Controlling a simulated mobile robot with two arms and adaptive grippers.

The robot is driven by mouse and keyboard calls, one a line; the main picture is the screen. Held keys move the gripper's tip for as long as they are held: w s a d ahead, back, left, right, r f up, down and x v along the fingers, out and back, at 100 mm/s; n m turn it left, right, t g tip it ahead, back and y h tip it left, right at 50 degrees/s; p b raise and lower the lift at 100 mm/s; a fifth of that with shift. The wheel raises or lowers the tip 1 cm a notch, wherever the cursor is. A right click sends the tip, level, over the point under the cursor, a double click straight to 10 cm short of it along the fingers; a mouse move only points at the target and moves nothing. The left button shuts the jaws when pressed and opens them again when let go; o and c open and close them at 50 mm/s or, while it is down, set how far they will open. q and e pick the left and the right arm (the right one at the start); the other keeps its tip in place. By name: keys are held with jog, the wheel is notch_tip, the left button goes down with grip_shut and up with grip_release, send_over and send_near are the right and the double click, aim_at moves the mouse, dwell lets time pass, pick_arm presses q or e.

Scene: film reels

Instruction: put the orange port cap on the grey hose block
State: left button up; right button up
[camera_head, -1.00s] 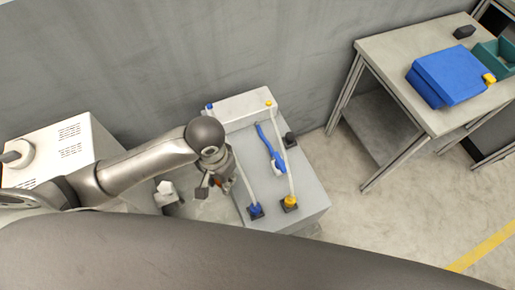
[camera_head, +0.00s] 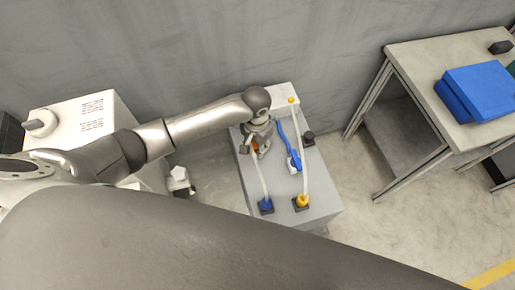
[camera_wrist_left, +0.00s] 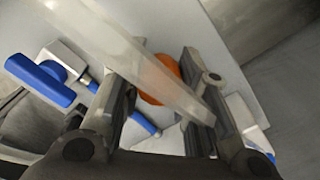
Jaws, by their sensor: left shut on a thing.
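My left gripper (camera_head: 257,146) is over the left part of the grey bench top (camera_head: 318,180). It is shut on the orange port cap, which also moved with it. In the left wrist view the orange cap (camera_wrist_left: 163,78) shows between the two fingers (camera_wrist_left: 160,100), partly covered by a pale translucent hose (camera_wrist_left: 130,52) crossing in front. A long light grey block (camera_head: 281,97) stands at the back of the bench and appears to be the hose block; my arm hides part of it. My right gripper is not in view.
Pale hoses run to a blue connector (camera_head: 266,205) and a yellow connector (camera_head: 302,201) at the bench front. A blue lever (camera_head: 288,145) and a small dark block (camera_head: 308,139) stand right of the gripper. A table with a blue case (camera_head: 478,92) is at right.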

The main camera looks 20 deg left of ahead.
pick_arm(q)
jog(key=shift+w+f, duration=0.3)
jog(key=shift+f, duration=1.55)
jog(key=shift+f, duration=0.2)
jog(key=o, duration=0.8)
jog(key=shift+r, duration=0.1)
notch_tip(320, 180, up, 12)
jog(key=shift+r, duration=0.1)
